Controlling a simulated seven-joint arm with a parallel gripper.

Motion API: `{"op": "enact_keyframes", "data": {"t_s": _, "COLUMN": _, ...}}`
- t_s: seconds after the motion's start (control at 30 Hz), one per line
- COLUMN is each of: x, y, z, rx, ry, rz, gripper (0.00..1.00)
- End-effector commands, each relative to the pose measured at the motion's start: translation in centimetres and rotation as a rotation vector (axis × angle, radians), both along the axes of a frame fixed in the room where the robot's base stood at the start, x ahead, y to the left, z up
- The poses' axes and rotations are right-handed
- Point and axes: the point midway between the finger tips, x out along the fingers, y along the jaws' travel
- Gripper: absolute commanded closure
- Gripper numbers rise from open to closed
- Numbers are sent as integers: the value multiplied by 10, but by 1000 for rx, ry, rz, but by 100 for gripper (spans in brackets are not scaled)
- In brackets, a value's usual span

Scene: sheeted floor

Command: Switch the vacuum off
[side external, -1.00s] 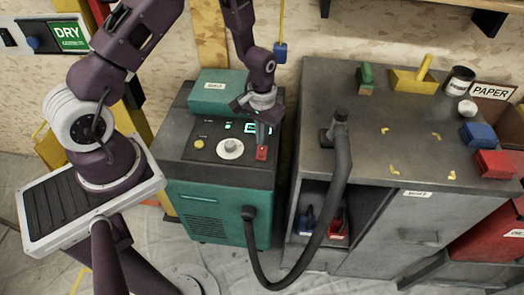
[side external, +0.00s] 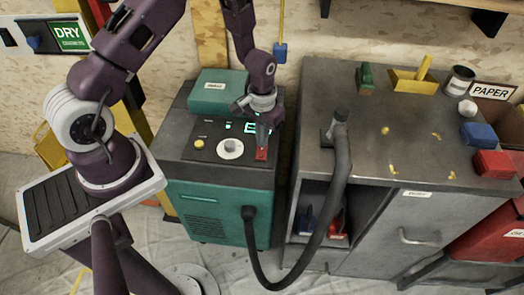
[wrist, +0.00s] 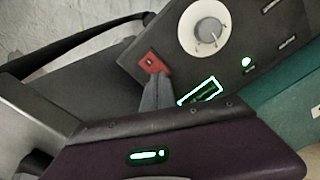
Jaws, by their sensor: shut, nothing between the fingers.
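The vacuum (side external: 218,215) is a teal and dark grey cabinet with a control panel on top. The panel carries a white dial (side external: 230,148), a yellow knob (side external: 199,143), lit green indicators (side external: 250,128) and a red switch (side external: 261,154) at its right. In the wrist view the red switch (wrist: 152,64) lies just past my fingertips, with the dial (wrist: 208,28) beyond. My gripper (side external: 263,145) is shut and empty, pointing down at the red switch. The fingertips (wrist: 155,76) overlap its lower edge; I cannot tell whether they touch it.
A teal box (side external: 216,90) sits on the vacuum's back. Blocks, including a red one (side external: 494,163), and a can stand on the cabinet.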

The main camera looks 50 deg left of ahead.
Motion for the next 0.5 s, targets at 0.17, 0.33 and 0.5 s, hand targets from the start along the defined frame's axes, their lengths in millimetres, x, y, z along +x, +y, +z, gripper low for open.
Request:
{"op": "enact_keyframes", "data": {"t_s": 0.17, "x": 0, "y": 0, "z": -3, "rx": 0, "ry": 0, "rz": 0, "gripper": 100}}
{"op": "enact_keyframes", "data": {"t_s": 0.33, "x": 0, "y": 0, "z": -5, "rx": 0, "ry": 0, "rz": 0, "gripper": 100}}
{"op": "enact_keyframes", "data": {"t_s": 0.5, "x": 0, "y": 0, "z": -8, "rx": 0, "ry": 0, "rz": 0, "gripper": 100}}
